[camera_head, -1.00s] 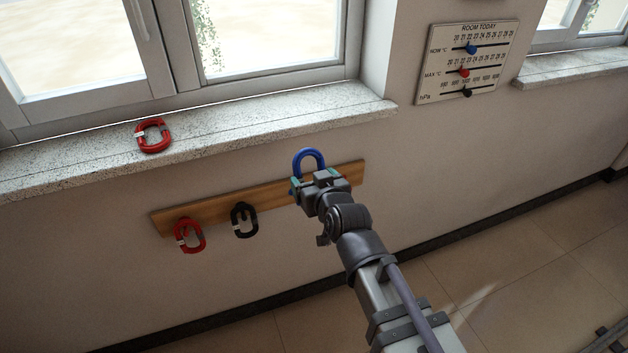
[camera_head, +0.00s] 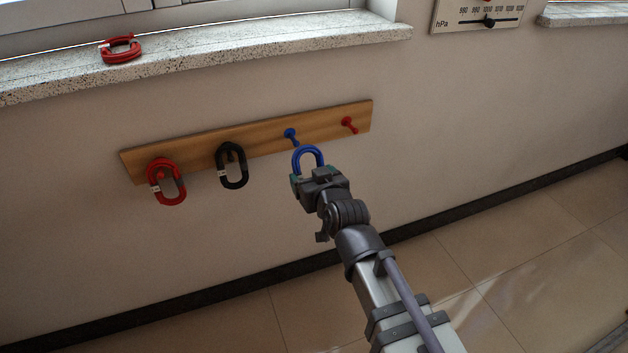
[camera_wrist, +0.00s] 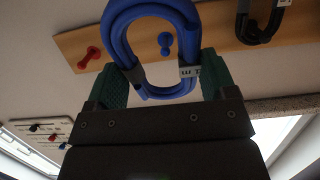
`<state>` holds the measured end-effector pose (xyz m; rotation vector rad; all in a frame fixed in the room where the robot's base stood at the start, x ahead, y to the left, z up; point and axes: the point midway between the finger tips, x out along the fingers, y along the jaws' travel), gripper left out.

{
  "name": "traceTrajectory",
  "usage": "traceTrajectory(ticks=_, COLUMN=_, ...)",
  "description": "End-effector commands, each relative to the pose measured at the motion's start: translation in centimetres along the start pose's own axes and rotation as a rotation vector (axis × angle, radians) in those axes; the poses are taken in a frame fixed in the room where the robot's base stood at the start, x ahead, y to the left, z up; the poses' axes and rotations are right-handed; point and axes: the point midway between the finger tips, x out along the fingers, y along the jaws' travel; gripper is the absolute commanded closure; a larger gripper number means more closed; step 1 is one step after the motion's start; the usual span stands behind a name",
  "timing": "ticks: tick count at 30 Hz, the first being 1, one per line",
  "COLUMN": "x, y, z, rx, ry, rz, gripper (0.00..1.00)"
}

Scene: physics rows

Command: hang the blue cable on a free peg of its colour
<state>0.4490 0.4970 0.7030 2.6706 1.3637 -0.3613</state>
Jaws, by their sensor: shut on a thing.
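The blue cable (camera_head: 307,157) is a coiled loop held upright at the end of my gripper (camera_head: 318,180). My gripper is shut on its lower part, and in the wrist view the cable (camera_wrist: 119,40) sits between the two green fingers (camera_wrist: 160,84). The blue peg (camera_head: 290,134) on the wooden board is bare. In the head view it shows just above and left of the loop. In the wrist view the blue peg (camera_wrist: 165,42) shows through the loop's opening; I cannot tell how far behind it is.
The board (camera_head: 262,144) also holds a red cable (camera_head: 166,184) and a black cable (camera_head: 232,168) on pegs at left. A red peg (camera_head: 349,124) at right is bare. Another red cable (camera_head: 120,49) lies on the stone sill (camera_head: 220,47). The wall below the board is clear.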

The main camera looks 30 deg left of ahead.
Motion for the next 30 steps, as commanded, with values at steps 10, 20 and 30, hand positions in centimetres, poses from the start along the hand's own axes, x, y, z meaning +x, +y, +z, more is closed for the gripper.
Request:
traceTrajectory(ticks=10, x=2.8, y=0.0, z=-0.5, rx=0.000, ry=0.000, rz=0.000, gripper=0.47)
traceTrajectory(ticks=20, x=5.3, y=0.0, z=-0.9, rx=-0.001, ry=0.000, rz=0.000, gripper=0.47)
traceTrajectory(ticks=30, x=7.9, y=0.0, z=-1.5, rx=0.000, ry=0.000, rz=0.000, gripper=0.47)
